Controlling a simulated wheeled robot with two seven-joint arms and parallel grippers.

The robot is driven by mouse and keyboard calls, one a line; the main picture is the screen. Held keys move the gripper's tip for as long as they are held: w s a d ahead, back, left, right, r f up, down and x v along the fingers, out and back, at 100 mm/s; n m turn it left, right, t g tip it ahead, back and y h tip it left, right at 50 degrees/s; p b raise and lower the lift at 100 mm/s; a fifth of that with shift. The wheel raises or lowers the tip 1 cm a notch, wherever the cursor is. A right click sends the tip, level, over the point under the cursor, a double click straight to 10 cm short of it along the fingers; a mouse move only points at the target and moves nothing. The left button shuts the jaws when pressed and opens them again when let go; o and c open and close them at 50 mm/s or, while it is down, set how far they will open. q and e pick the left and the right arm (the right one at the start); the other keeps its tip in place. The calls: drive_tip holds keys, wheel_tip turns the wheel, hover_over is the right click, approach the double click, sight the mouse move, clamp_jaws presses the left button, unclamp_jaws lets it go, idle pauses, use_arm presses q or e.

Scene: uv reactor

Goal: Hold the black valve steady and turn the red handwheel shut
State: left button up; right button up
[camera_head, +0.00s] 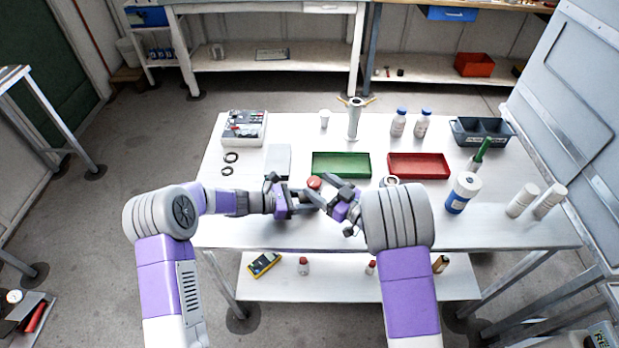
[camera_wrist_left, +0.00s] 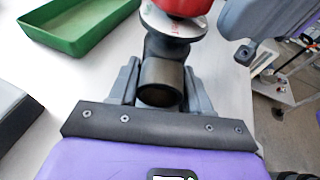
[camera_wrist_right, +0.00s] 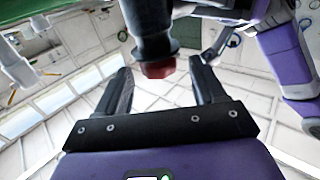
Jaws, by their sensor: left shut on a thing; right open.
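The black valve (camera_wrist_left: 162,82) stands between my left gripper's fingers in the left wrist view. My left gripper (camera_wrist_left: 160,90) is shut on its dark body. The red handwheel (camera_wrist_left: 185,6) sits above a pale disc on top of the valve, cut by the frame edge. In the head view the red handwheel (camera_head: 314,182) shows just beyond the fingers, and the valve body is mostly hidden. My right gripper (camera_head: 322,190) is open close to the handwheel. In the right wrist view a dark cylinder (camera_wrist_right: 150,25) with a red end (camera_wrist_right: 158,69) lies between its spread fingers; contact cannot be told.
A green tray (camera_head: 341,173) and a red tray (camera_head: 446,174) lie just behind the grippers. A white-and-blue bottle (camera_head: 462,194) stands right of my right arm. A grey flat block (camera_head: 278,160) lies left of the green tray. The table's front left is mostly clear.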

sight(314, 177)
drive_tip(key=shift+x, duration=2.3)
drive_tip(key=c, duration=1)
drive_tip(key=shift+d+m+t+h, duration=0.15)
drive_tip(key=shift+m+t+h, duration=0.15)
drive_tip(key=shift+t, duration=0.1)
drive_tip(key=shift+m+h, duration=0.3)
drive_tip(key=m+t+h, duration=0.1)
drive_tip(key=h, duration=0.1)
drive_tip(key=m+t+h, duration=0.2)
drive_tip(key=shift+w+d+m+t+h, duration=0.1)
drive_tip(key=shift+w+m+t+h, duration=0.05)
drive_tip(key=shift+m+t+h, duration=0.2)
drive_tip(key=shift+w+d+m+t+h, duration=0.1)
drive_tip(key=shift+m+t+h, duration=0.15)
drive_tip(key=shift+m+h, duration=0.55)
drive_tip(key=shift+d+m+t+h, duration=0.1)
drive_tip(key=shift+m+t+h, duration=0.25)
drive_tip(key=shift+h, duration=0.8)
drive_tip(key=shift+d+m+t+h, duration=0.1)
drive_tip(key=shift+m+t+h, duration=0.05)
drive_tip(key=shift+m+h, duration=0.7)
drive_tip(key=shift+h, duration=0.45)
